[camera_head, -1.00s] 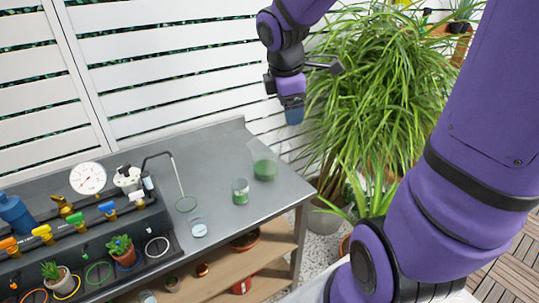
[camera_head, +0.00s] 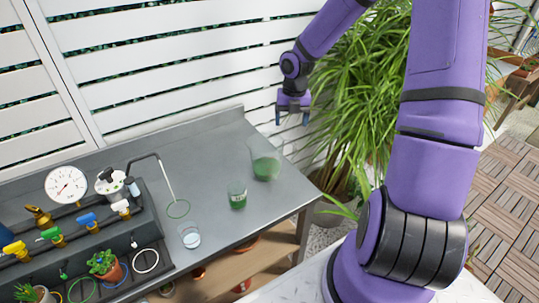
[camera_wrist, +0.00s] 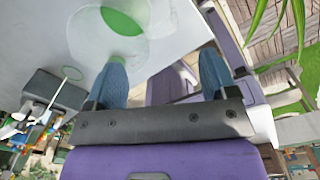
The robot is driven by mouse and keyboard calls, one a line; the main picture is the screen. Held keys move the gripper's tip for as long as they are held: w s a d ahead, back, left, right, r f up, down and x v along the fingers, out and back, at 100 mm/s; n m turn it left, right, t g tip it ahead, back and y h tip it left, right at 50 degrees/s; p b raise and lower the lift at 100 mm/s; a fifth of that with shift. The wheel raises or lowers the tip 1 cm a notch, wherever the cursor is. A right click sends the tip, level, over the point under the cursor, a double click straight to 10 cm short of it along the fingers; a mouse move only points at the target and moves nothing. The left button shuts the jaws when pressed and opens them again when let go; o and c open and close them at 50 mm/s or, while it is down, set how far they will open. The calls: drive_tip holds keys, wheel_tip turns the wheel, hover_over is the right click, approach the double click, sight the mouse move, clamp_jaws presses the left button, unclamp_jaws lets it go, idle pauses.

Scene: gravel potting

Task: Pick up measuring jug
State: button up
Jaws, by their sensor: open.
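A clear, wide vessel with green contents, which looks like the measuring jug (camera_head: 265,166), stands upright near the right back part of the grey metal table (camera_head: 215,150). My gripper (camera_head: 292,117) is open and empty, above and to the right of the jug in the head view, with its blue fingers pointing down. In the wrist view, a round clear vessel with a green inside (camera_wrist: 125,14), likely the jug, lies ahead of the left fingertip. My gripper (camera_wrist: 162,62) shows nothing between its fingers. I cannot see a handle on the jug clearly.
A smaller glass with green contents (camera_head: 237,196) stands just in front of the jug. A small clear beaker (camera_head: 189,236) is nearer the front edge. A thin bent pipe (camera_head: 165,174), valves and a gauge (camera_head: 66,186) stand left. A leafy plant (camera_head: 365,110) is right of the table.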

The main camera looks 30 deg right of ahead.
sight(290, 141)
wheel_tip(290, 141, down, 5)
drive_tip(key=shift+w+f, duration=0.1)
drive_tip(key=shift+f, duration=2.85)
drive_tip(key=c, duration=1.3)
